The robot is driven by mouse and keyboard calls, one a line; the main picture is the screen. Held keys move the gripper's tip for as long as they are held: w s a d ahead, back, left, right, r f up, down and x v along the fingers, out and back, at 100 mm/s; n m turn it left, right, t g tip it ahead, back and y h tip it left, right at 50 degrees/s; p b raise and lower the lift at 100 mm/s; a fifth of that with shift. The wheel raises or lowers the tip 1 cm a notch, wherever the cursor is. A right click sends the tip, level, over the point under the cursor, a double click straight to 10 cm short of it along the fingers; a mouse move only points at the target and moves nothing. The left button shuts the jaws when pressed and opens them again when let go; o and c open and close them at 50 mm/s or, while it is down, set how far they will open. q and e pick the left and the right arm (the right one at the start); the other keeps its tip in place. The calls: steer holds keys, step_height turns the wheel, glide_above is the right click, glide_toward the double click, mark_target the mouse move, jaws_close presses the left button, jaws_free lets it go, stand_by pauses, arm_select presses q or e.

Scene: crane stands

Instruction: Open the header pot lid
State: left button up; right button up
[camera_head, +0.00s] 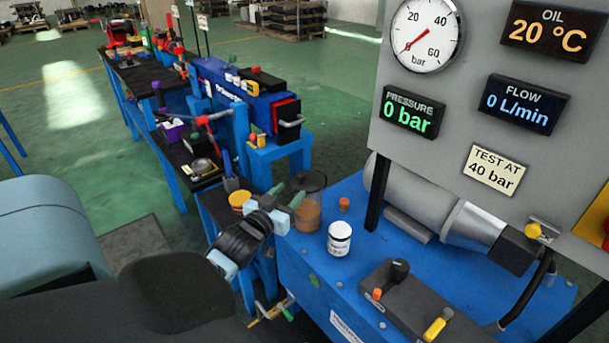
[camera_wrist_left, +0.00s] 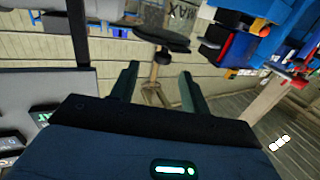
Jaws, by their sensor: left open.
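The header pot (camera_head: 307,212) is a clear vessel with brown fluid low in it, standing on the left end of the blue bench. Its dark lid (camera_head: 309,181) is on top. My left gripper (camera_head: 287,194) is open at the pot's left, its greenish fingers close to the lid. In the left wrist view the pot appears upside down, with MAX lettering (camera_wrist_left: 183,13). There the dark lid (camera_wrist_left: 160,37) has a small knob (camera_wrist_left: 160,57) near the gap between the open fingers (camera_wrist_left: 158,72). Contact cannot be told. My right gripper is not in view.
A white jar (camera_head: 339,240) and an orange cap (camera_head: 344,204) stand right of the pot. A grey cylinder (camera_head: 420,200) lies behind them, below the gauge panel (camera_head: 430,100). A dark control block (camera_head: 410,305) is at the front. Another blue stand (camera_head: 230,95) is beyond.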

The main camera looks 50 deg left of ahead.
mark_target(300, 175)
arm_select(q)
steer(key=shift+a+r+x, duration=0.1)
steer(key=shift+r+x, duration=0.1)
steer(key=shift+x, duration=1.2)
steer(key=shift+a+r+x, duration=0.1)
steer(key=shift+r+x, duration=0.1)
steer(key=shift+x, duration=1.2)
steer(key=shift+a+r+x, duration=0.1)
steer(key=shift+r+x, duration=0.1)
steer(key=shift+x, duration=1.2)
steer(key=shift+c, duration=0.5)
jaws_close()
